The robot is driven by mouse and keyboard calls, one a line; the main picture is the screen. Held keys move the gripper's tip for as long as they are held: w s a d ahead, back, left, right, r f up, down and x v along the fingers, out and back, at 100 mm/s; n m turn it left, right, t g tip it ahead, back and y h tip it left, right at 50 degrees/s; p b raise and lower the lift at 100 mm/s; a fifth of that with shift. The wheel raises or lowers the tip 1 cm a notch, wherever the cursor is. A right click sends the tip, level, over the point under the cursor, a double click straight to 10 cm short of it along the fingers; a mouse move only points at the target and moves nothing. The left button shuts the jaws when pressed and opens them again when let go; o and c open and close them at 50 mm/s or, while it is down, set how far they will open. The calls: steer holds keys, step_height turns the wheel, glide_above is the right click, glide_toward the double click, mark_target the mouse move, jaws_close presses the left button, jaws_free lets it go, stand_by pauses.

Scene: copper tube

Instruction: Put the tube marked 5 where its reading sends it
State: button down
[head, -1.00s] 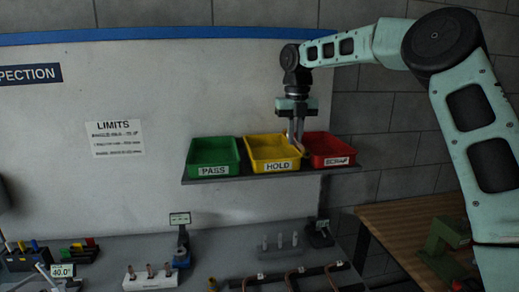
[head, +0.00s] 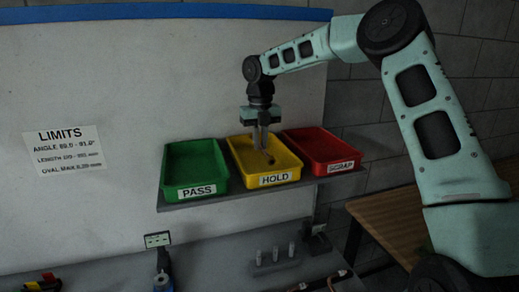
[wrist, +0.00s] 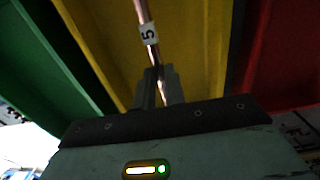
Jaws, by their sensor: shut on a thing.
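The copper tube marked 5 (wrist: 147,33) is held between the jaws of my gripper (wrist: 160,85), with its white label showing in the wrist view. In the head view my gripper (head: 263,146) points down into the yellow HOLD bin (head: 238,160), and a short copper end of the tube shows near the fingertips. The green PASS bin (head: 193,163) is to its left and the red SCRAP bin (head: 320,147) to its right. I cannot tell whether the tube touches the bin floor.
The bins stand side by side on a grey shelf (head: 230,195) in front of a pale board. A LIMITS sheet (head: 65,151) hangs at left. Below are a bench with a small display (head: 158,240) and several upright pale pins. A wooden table (head: 385,220) is at right.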

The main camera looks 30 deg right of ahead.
mark_target(260, 163)
steer(key=shift+f+p, duration=0.85)
steer(key=shift+f, duration=1.2)
steer(key=c, duration=1.5)
jaws_free()
steer(key=shift+f, duration=0.1)
steer(key=shift+o, duration=0.2)
